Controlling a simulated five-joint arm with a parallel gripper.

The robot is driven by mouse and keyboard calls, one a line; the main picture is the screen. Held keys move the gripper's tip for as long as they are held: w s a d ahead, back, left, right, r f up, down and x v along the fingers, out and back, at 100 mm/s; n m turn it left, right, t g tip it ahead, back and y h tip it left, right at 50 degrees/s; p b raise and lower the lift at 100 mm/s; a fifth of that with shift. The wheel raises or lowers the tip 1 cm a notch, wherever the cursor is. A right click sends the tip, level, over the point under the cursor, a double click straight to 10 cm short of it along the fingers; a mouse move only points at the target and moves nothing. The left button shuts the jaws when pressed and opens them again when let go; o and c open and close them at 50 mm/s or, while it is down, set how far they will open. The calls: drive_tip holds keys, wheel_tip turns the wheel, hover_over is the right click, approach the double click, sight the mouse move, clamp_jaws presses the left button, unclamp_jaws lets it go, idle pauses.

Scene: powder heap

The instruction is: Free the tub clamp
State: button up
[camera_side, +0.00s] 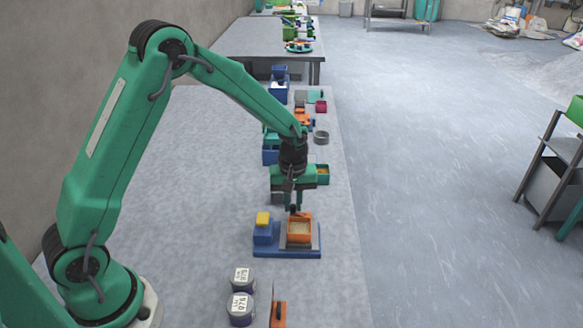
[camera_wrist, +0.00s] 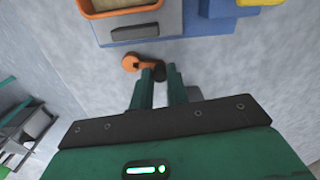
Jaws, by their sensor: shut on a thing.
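An orange tub (camera_side: 299,238) with pale powder in it sits on a grey plate on a blue base (camera_side: 288,254). In the wrist view the tub's rim (camera_wrist: 160,10) and the blue base (camera_wrist: 196,25) show at the top. A small orange clamp lever (camera_wrist: 131,63) with a rounded end lies beside the base. My gripper (camera_wrist: 157,76) is shut on the lever's narrow end, where a dark part also shows. In the side view my gripper (camera_side: 293,208) points down just behind the tub. The exact grip is partly hidden by my fingers.
A blue block with a yellow top (camera_side: 263,219) stands left of the tub. Two labelled round jars (camera_side: 240,308) are in front. A grey ring (camera_side: 321,138) and several bins stand farther back. The table left of the base is clear.

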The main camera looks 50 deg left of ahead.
drive_tip(key=shift+r, duration=0.1)
drive_tip(key=shift+s+d+n, duration=0.2)
drive_tip(key=shift+n, duration=0.6)
drive_tip(key=shift+s+d+n, duration=0.15)
drive_tip(key=shift+n, duration=0.65)
drive_tip(key=o, duration=0.8)
drive_tip(key=shift+c, duration=0.2)
wheel_tip(320, 180, up, 7)
drive_tip(key=shift+r, duration=0.2)
